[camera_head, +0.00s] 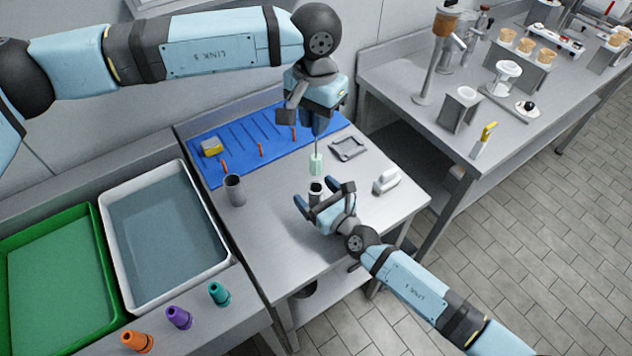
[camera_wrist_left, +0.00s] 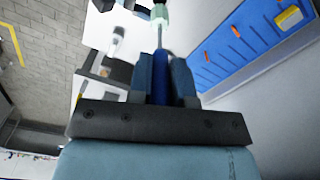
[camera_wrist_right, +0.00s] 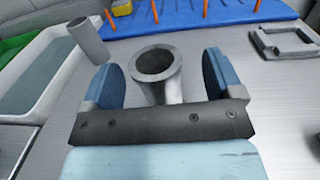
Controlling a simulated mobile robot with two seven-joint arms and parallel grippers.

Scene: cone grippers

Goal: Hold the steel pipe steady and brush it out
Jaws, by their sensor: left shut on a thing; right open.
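My left gripper (camera_head: 319,115) is shut on the blue handle (camera_wrist_left: 160,77) of a brush, above the steel table. The brush's thin rod points down to a pale green head (camera_head: 316,164), which hangs just above the steel pipe (camera_head: 316,189) and appears outside it. The grey pipe has a flared, open top; in the right wrist view (camera_wrist_right: 174,86) it stands between the fingers. My right gripper (camera_wrist_right: 158,80) is open, with a blue finger on each side of the pipe and visible gaps. The pipe's lower part is hidden behind the gripper.
A plain grey cylinder (camera_head: 234,190) stands to the left. A blue mat (camera_head: 230,142) with orange pegs and a yellow block (camera_head: 211,146) lies behind. A grey frame (camera_head: 348,148) and a white-handled item (camera_head: 386,181) are to the right. A water tub (camera_head: 222,262) is left.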

